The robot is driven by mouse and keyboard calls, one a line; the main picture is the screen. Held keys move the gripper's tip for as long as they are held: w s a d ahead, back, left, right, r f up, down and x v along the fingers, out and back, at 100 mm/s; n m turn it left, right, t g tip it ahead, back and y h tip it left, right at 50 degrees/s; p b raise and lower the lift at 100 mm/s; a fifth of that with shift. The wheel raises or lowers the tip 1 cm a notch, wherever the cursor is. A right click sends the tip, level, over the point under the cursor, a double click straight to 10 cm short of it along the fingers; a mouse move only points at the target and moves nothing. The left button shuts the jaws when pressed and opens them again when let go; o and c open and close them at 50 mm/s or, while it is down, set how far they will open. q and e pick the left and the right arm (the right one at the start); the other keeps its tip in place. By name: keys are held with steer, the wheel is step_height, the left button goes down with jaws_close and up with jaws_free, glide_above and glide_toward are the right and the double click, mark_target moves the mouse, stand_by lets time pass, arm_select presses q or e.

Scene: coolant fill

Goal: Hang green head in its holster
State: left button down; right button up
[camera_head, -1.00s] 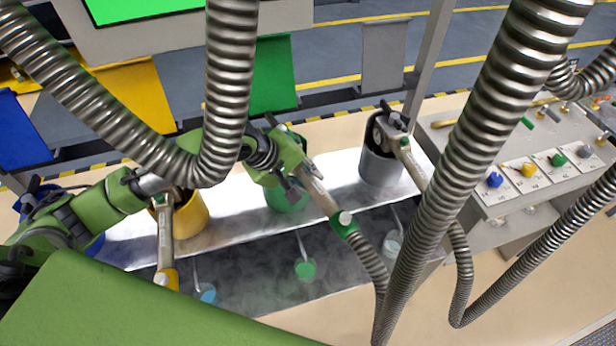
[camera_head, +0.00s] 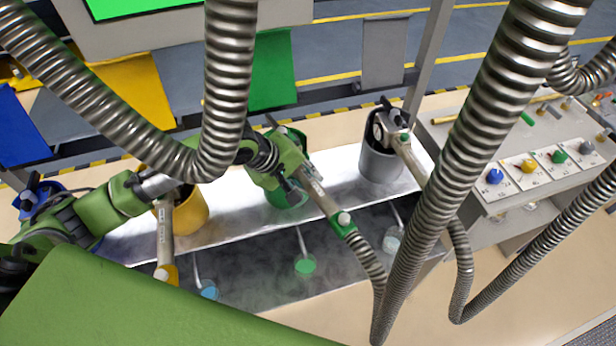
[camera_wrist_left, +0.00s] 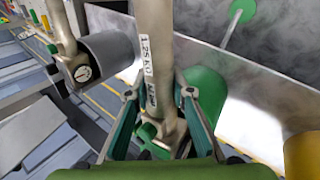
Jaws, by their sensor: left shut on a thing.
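My left gripper (camera_head: 298,187) is shut on the green head (camera_head: 325,205), a metal bar with a green collar and a ribbed hose at its lower right end. In the left wrist view the fingers (camera_wrist_left: 160,98) close around the head's labelled metal bar (camera_wrist_left: 152,45). The green holster (camera_head: 285,197) is a cylinder on the pale bench, just below and behind the gripper, partly hidden. It also shows in the left wrist view (camera_wrist_left: 206,88), right beside the gripper. I cannot tell whether the head touches it. My right gripper is not in view.
A yellow holster (camera_head: 192,213) with a head stands to the left, and a grey holster (camera_head: 380,165) with a head to the right. Thick ribbed hoses (camera_head: 228,80) hang across the view. A control panel (camera_head: 520,160) with coloured knobs is at the right.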

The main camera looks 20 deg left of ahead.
arm_select(q)
steer(key=shift+s+f, duration=0.1)
steer(key=shift+f, duration=0.9)
steer(key=c, duration=1.7)
jaws_free()
steer(key=shift+f, duration=0.15)
steer(key=v, duration=1.2)
